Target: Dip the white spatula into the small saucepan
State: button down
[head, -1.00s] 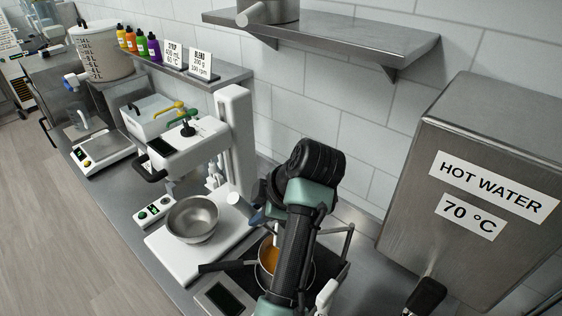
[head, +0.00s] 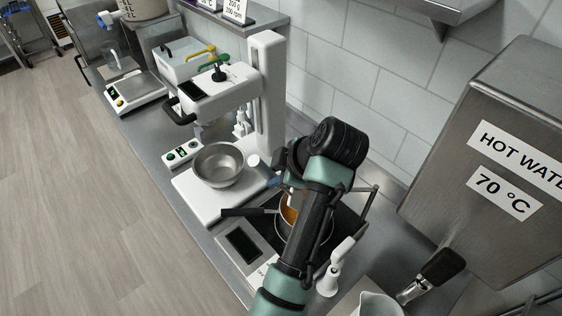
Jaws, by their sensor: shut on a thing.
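The small saucepan (head: 319,238) stands on a dark hot plate below my arm. It holds orange-brown liquid, and its dark handle points left. My forearm and wrist cover much of the pan. My gripper (head: 273,182) shows only as a blue-grey bit at the left of the wrist, above the pan's back left side. It is shut on the white spatula (head: 253,160), whose pale end sticks out up and left, near the mixer base. The spatula's other end is hidden behind my arm, so I cannot tell whether it touches the liquid.
A steel bowl (head: 219,164) sits on the white mixer stand (head: 266,95) left of the pan. A scale (head: 136,91) stands farther back. The hot water tank (head: 490,160) and its black-handled tap (head: 440,267) are at right, with a pale jug (head: 377,303) below.

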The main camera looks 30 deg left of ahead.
jog(key=w+d+f+b, duration=0.1)
jog(key=w+f+b, duration=0.2)
jog(key=f+b, duration=0.4)
jog(key=shift+w+f+b, duration=0.15)
jog(key=shift+f+b, duration=0.25)
jog(key=shift+f, duration=0.45)
jog(key=shift+d, duration=0.1)
dwell(0.7)
jog(key=shift+s+a+r+p, duration=0.25)
jog(key=shift+s+r+p, duration=0.4)
jog(key=shift+r+p, duration=0.75)
jog(key=shift+s+a+r+p, duration=0.2)
jog(key=shift+s+r+p, duration=0.5)
jog(key=shift+r+p, duration=0.7)
jog(key=shift+s+a+r+p, duration=0.25)
jog(key=shift+s+r+p, duration=0.4)
jog(key=shift+r+p, duration=0.7)
jog(key=shift+r, duration=0.3)
jog(key=shift+r, duration=2.45)
